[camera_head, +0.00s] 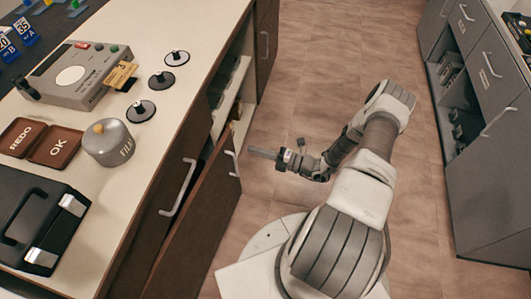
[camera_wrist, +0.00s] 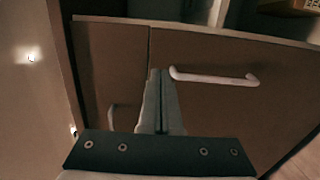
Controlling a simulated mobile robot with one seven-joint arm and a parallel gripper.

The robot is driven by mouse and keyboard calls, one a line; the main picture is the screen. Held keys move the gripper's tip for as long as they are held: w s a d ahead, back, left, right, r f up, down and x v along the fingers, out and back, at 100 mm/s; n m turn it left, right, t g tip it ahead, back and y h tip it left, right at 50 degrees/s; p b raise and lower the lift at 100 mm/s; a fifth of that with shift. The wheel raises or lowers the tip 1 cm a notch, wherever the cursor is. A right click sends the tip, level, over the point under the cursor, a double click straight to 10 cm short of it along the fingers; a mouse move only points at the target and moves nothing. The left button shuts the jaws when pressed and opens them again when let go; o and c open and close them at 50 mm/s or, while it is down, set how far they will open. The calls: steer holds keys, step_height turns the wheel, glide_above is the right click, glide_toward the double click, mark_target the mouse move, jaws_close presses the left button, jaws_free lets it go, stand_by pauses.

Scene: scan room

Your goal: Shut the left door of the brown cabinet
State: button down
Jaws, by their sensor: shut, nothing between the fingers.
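The brown cabinet (camera_head: 180,135) stands at the left under a pale countertop. A brown door (camera_head: 205,220) stands ajar from its front, angled out toward my arm, with a pale bar handle (camera_head: 233,163). Shelves show in the opening beyond it. My gripper (camera_head: 254,153) is shut and empty, just right of the door's handle end. In the wrist view, my closed fingers (camera_wrist: 160,74) point at a brown door panel (camera_wrist: 215,110), left of its pale handle (camera_wrist: 215,77). I cannot tell whether they touch it.
Another handle (camera_head: 179,187) is on the cabinet front behind the door. The countertop holds a grey device (camera_head: 75,75), a round metal tin (camera_head: 108,142) and a black case (camera_head: 38,220). A grey cabinet (camera_head: 485,130) stands at the right. Wooden floor (camera_head: 320,50) lies clear between.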

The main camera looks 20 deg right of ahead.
mark_target(227, 142)
steer(key=x, duration=0.7)
steer(key=shift+w+a+b, duration=0.15)
steer(key=shift+a+b, duration=0.15)
steer(key=shift+b, duration=0.05)
